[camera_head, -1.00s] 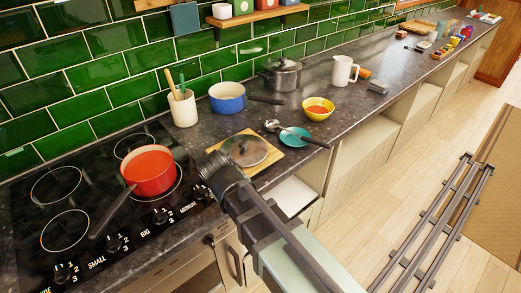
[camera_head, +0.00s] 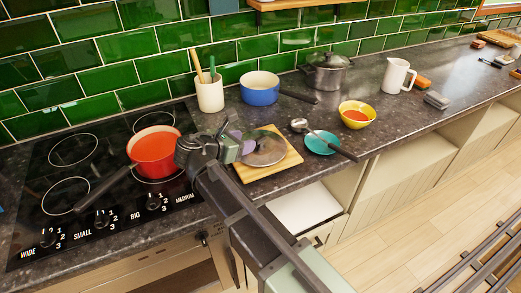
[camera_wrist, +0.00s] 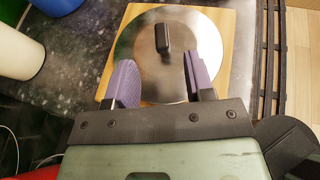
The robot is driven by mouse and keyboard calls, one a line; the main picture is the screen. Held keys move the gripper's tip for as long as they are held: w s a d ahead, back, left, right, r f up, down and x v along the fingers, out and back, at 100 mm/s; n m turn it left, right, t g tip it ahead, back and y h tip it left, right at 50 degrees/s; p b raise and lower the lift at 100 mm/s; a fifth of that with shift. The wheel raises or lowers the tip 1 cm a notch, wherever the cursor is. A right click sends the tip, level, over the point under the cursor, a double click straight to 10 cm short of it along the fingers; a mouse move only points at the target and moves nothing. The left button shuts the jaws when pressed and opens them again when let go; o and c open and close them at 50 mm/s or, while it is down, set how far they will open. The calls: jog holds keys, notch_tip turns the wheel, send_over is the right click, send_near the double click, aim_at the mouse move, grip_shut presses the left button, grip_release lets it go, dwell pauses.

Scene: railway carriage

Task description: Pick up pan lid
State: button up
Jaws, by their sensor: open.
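The pan lid (camera_head: 266,152) is a round, shiny metal disc lying on a square wooden board (camera_head: 285,163) on the dark counter. In the wrist view the lid (camera_wrist: 190,40) shows a black knob (camera_wrist: 163,38) at its middle. My gripper (camera_wrist: 158,82) is open, its two purple fingers apart over the near part of the lid, with the knob beyond the fingertips and nothing between them. In the head view my gripper (camera_head: 240,147) is at the left side of the lid and hides part of it. Whether the fingers touch the lid cannot be told.
A red pan (camera_head: 153,152) sits on the hob left of my gripper. A utensil pot (camera_head: 210,94) and a blue pan (camera_head: 260,92) stand behind the board. A teal saucer (camera_head: 318,144) with a spoon and a yellow bowl (camera_head: 356,117) are to the right.

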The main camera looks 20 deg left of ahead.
aim_at(259, 139)
jog(key=shift+x, duration=0.8)
jog(key=b+x, duration=0.2)
jog(key=x, duration=0.3)
jog(key=shift+s+f, duration=0.1)
jog(key=shift+f, duration=0.1)
jog(key=shift+d, duration=0.1)
jog(key=shift+r, duration=0.1)
jog(key=shift+c, duration=0.3)
grip_shut()
